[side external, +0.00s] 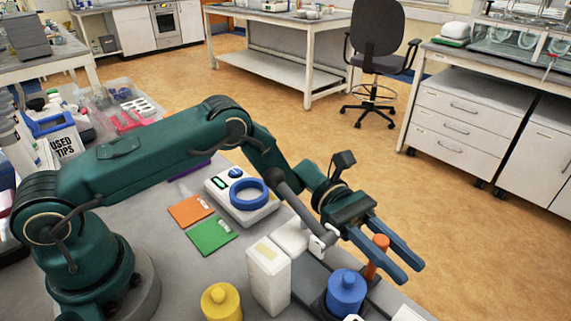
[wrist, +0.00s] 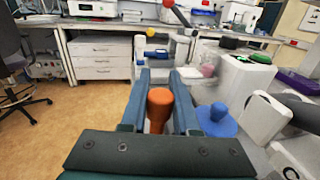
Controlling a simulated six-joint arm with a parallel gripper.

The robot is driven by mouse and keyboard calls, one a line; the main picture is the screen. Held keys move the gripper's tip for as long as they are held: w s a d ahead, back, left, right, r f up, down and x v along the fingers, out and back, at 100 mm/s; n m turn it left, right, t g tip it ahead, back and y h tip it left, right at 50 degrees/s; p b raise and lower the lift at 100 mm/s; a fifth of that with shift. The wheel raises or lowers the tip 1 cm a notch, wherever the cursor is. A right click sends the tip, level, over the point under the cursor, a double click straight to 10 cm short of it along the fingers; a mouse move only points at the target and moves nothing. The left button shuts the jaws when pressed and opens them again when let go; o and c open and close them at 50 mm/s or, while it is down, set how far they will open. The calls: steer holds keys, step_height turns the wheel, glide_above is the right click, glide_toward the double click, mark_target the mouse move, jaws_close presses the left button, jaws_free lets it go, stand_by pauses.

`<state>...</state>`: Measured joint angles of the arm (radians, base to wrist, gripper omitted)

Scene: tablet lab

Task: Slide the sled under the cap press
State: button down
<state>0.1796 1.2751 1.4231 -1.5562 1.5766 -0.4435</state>
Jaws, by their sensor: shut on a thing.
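My gripper (side external: 404,270) has its two blue fingers on either side of an upright orange handle (side external: 376,257). In the wrist view the handle (wrist: 158,108) stands between the fingers, and the gripper is shut on it. A blue piece with a rounded knob (side external: 346,292) sits just beside the handle, on a dark track or base (side external: 311,277). It also shows to the right of the fingers in the wrist view (wrist: 217,122). A white block-shaped body (side external: 267,278), likely the cap press, stands left of the blue piece. The sled's body is mostly hidden by the gripper and the blue piece.
A yellow knobbed piece (side external: 221,303) stands at the front. A white device with a blue ring (side external: 249,194) and orange (side external: 191,210) and green (side external: 213,236) cards lie further back on the bench. A used-tips bin (side external: 62,142) is at the left.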

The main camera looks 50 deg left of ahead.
stand_by(0.7)
steer(key=a, duration=0.9)
steer(key=c, duration=0.6)
jaws_free()
steer(key=shift+c, duration=0.2)
steer(key=a, duration=0.2)
steer(key=w+a, duration=0.1)
steer(key=a, duration=0.2)
